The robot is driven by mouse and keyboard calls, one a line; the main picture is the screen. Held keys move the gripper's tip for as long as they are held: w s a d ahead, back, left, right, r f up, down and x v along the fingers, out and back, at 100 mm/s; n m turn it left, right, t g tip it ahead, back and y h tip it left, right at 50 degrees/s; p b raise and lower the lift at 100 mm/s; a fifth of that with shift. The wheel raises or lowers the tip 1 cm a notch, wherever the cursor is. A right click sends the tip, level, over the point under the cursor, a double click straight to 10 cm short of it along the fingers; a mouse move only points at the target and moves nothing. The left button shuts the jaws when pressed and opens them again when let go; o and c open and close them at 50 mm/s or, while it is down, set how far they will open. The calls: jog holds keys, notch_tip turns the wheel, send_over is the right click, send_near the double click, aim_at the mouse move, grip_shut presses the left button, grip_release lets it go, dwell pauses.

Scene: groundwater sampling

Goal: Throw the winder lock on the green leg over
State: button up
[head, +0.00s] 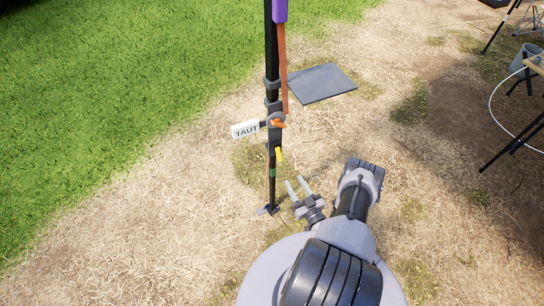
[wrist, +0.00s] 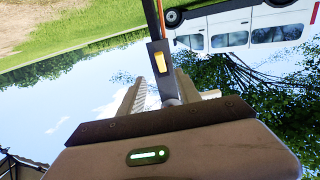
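The leg (head: 271,150) with a green band (head: 272,173) stands upright as a dark pole in the head view. A yellow lever (head: 279,155), which looks like the winder lock, sits on it just above the green band. In the wrist view the yellow lever (wrist: 159,62) shows on a dark housing (wrist: 156,48) near the fingertips. My gripper (head: 296,183) is just right of the leg's lower part and a little below the lever. Its two fingers are apart with nothing seen between them. I cannot tell whether a finger touches the leg.
A white TAUT sign (head: 245,130) and an orange knob (head: 277,123) are higher on the leg. A dark flat slab (head: 321,83) lies behind it. A table (head: 536,64) and bucket (head: 525,58) stand at far right. Dry grass around the leg is mostly clear.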

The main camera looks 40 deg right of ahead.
aim_at(280, 158)
jog(key=b+x, duration=0.3)
jog(key=x, duration=1)
jog(key=shift+f+b, duration=0.2)
jog(key=shift+b, duration=0.2)
jog(key=shift+w+d+r, duration=0.1)
jog(key=shift+w+d, duration=0.05)
jog(key=shift+w, duration=0.25)
jog(key=shift+c, duration=0.4)
grip_shut()
